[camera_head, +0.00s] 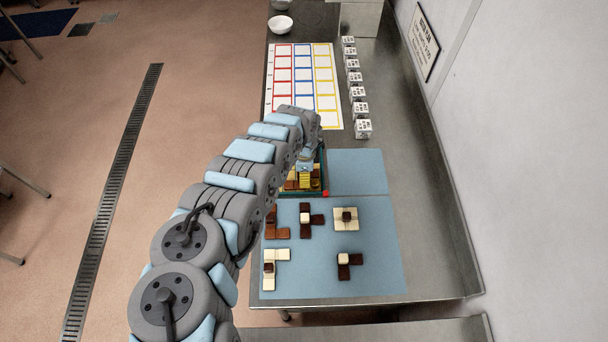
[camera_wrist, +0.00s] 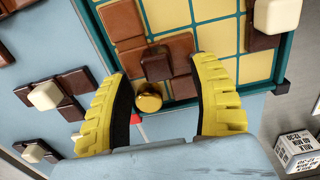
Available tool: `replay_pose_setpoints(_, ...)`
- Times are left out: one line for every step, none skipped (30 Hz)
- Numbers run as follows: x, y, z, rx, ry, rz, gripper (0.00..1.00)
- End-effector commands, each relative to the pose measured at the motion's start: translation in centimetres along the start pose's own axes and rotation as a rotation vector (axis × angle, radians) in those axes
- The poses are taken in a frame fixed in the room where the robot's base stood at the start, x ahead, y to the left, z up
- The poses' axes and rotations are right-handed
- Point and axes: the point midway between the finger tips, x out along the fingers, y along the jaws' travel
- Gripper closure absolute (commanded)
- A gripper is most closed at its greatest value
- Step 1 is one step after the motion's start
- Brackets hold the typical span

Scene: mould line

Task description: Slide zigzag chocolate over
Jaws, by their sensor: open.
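In the wrist view, a milk-brown chocolate of stepped squares (camera_wrist: 123,20), likely the zigzag one, lies on the yellow grid of a teal-rimmed tray (camera_wrist: 236,84). A darker brown cube (camera_wrist: 156,62) sits on it. My gripper (camera_wrist: 160,72) is open, its yellow fingers on either side of the chocolate's near part with gaps showing. A gold round piece (camera_wrist: 148,98) lies between the fingers near the tray's edge. In the head view my arm covers much of the tray, and my gripper (camera_head: 305,176) is over it; contact cannot be told.
A dark piece with a cream cube (camera_wrist: 266,38) is in the tray. White printed cubes (camera_head: 363,128) line the wall side.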

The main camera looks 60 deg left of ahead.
Motion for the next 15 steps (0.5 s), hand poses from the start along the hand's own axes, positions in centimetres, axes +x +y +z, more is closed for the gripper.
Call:
replay_pose_setpoints(0.38, 0.1, -0.05, -0.001, 0.001, 0.002, 0.39)
replay_pose_setpoints(0.5, 0.09, -0.03, -0.001, 0.001, 0.001, 0.39)
replay_pose_setpoints(0.61, 0.05, -0.01, -0.001, 0.001, 0.0, 0.39)
replay_pose_setpoints(0.68, 0.01, 0.01, -0.002, 0.0, -0.001, 0.39)
replay_pose_setpoints(0.74, -0.04, 0.04, -0.002, 0.0, -0.002, 0.39)
replay_pose_setpoints(0.81, -0.07, 0.07, -0.002, 0.0, -0.002, 0.39)
replay_pose_setpoints(0.85, -0.09, 0.08, -0.002, -0.001, -0.003, 0.39)
replay_pose_setpoints(0.89, -0.1, 0.1, -0.002, -0.001, -0.003, 0.39)
replay_pose_setpoints(0.92, -0.11, 0.12, -0.002, -0.002, -0.004, 0.39)
replay_pose_setpoints(0.94, -0.11, 0.12, -0.002, -0.002, -0.004, 0.39)
replay_pose_setpoints(0.97, -0.1, 0.13, -0.002, -0.002, -0.003, 0.39)
replay_pose_setpoints(0.98, -0.09, 0.14, -0.001, -0.002, -0.003, 0.39)
replay_pose_setpoints(0.98, -0.1, 0.14, -0.001, -0.002, -0.003, 0.39)
replay_pose_setpoints(0.98, -0.09, 0.14, -0.001, -0.002, -0.003, 0.39)
replay_pose_setpoints(0.99, -0.08, 0.14, -0.001, -0.002, -0.003, 0.39)
